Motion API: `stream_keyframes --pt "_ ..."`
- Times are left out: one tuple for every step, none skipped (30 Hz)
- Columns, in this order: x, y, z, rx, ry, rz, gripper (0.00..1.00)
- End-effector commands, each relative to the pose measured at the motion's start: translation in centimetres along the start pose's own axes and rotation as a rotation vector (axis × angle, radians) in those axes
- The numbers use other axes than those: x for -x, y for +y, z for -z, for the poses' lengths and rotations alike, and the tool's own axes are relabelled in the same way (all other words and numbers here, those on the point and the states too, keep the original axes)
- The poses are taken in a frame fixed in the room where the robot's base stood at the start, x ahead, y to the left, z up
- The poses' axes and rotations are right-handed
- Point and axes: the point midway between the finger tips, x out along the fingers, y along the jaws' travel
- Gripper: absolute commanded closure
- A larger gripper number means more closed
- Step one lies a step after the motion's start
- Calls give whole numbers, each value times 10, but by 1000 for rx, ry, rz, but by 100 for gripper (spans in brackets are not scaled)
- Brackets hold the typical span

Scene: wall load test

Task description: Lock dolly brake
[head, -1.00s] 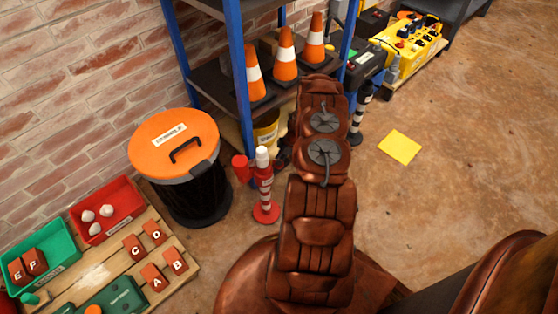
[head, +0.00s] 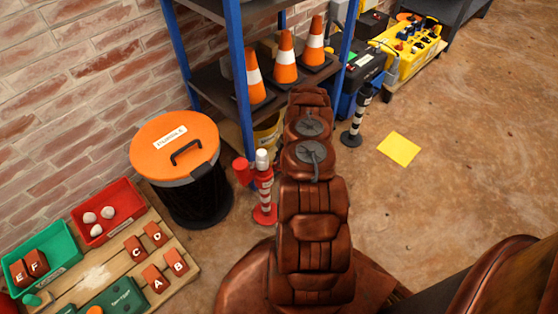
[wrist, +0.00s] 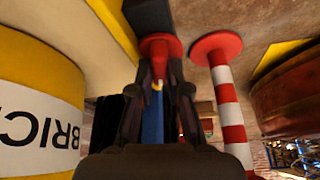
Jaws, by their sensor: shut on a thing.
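In the wrist view my gripper (wrist: 160,62) has its two dark fingers closed in around a small red part (wrist: 160,45), which looks like the brake lever. A dark block (wrist: 150,15) shows just past it. A pale board (wrist: 112,35), perhaps the dolly's deck, runs beside it under a yellow bucket (wrist: 40,65) with a "BRIC..." label. In the head view my arm hides the gripper and the red part. Only a bit of the yellow bucket (head: 268,132) shows there, by the shelf foot. I cannot tell the brake's position.
A red-and-white post (head: 264,190) stands close to my arm and also shows right beside the gripper in the wrist view (wrist: 229,105). A blue-framed shelf (head: 243,90) with cones, an orange-lidded bin (head: 174,145) and a black-and-white post (head: 356,120) stand near.

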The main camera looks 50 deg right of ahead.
Motion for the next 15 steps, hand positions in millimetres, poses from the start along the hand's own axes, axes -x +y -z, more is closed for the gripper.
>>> stream_keyframes --pt "-1 -1 2 2 4 4 100" --pt "-1 -1 2 2 4 4 100" --pt "-1 -1 2 2 4 4 100" --pt "-1 -1 2 2 4 4 100" --pt "-1 -1 2 2 5 4 100" --pt "-1 -1 2 2 5 4 100" --pt "-1 -1 2 2 5 4 100" --pt "-1 -1 2 1 5 4 100" --pt "-1 -1 2 1 5 4 100" --pt "-1 -1 2 1 5 4 81" --pt "-1 -1 2 1 5 4 78" --pt "-1 -1 2 1 4 4 74" --pt "-1 -1 2 1 4 3 71" --pt "-1 -1 2 0 4 3 68" --pt "-1 -1 1 0 3 2 64"
